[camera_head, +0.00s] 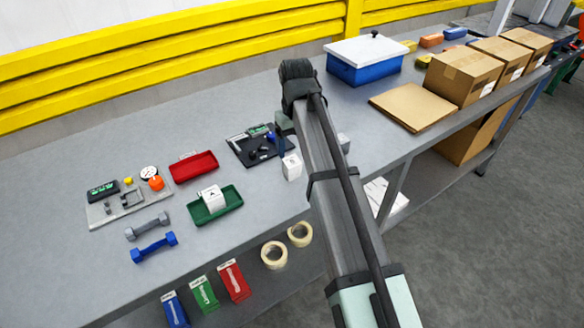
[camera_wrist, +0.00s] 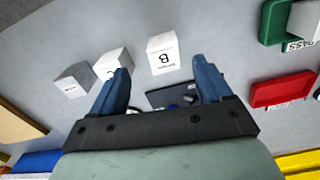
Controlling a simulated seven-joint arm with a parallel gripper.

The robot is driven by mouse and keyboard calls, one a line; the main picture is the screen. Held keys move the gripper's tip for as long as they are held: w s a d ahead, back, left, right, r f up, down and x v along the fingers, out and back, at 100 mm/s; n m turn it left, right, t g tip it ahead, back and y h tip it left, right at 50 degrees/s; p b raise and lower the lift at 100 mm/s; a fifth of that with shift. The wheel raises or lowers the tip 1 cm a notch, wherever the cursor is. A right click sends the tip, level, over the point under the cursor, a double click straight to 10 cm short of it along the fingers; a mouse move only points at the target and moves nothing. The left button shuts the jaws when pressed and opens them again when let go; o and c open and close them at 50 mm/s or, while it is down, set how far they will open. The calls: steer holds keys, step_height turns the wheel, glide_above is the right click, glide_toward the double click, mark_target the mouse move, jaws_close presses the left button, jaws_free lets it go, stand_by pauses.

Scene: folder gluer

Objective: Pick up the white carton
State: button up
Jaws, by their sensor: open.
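Several white cartons are in view. In the wrist view, one marked B (camera_wrist: 162,57) stands on the bench beyond the gap between my fingertips. One marked C (camera_wrist: 112,63) stands to its left, partly covered by the left finger, and a greyer one (camera_wrist: 73,80) is further left. In the head view, a white carton (camera_head: 292,167) stands just below my gripper (camera_head: 283,142), and another (camera_head: 343,143) shows right of my arm. A carton marked A (camera_head: 211,194) sits in the green tray (camera_head: 231,204). My gripper (camera_wrist: 163,72) is open and empty, apart from the cartons.
A red tray (camera_head: 194,167) and a dark board (camera_head: 242,152) with small parts lie nearby on the bench. Dumbbells (camera_head: 153,246) lie at the left front. A blue bin with a white lid (camera_head: 364,70) and brown boxes (camera_head: 463,75) stand at right.

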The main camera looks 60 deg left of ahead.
mark_target(293, 162)
steer(key=shift+s+a+f, duration=0.1)
steer(key=shift+a+f, duration=0.1)
steer(key=shift+f, duration=1.75)
steer(key=shift+s+a+f, duration=0.1)
steer(key=shift+a+f, duration=0.1)
steer(key=shift+f, duration=1.75)
steer(key=c, duration=1)
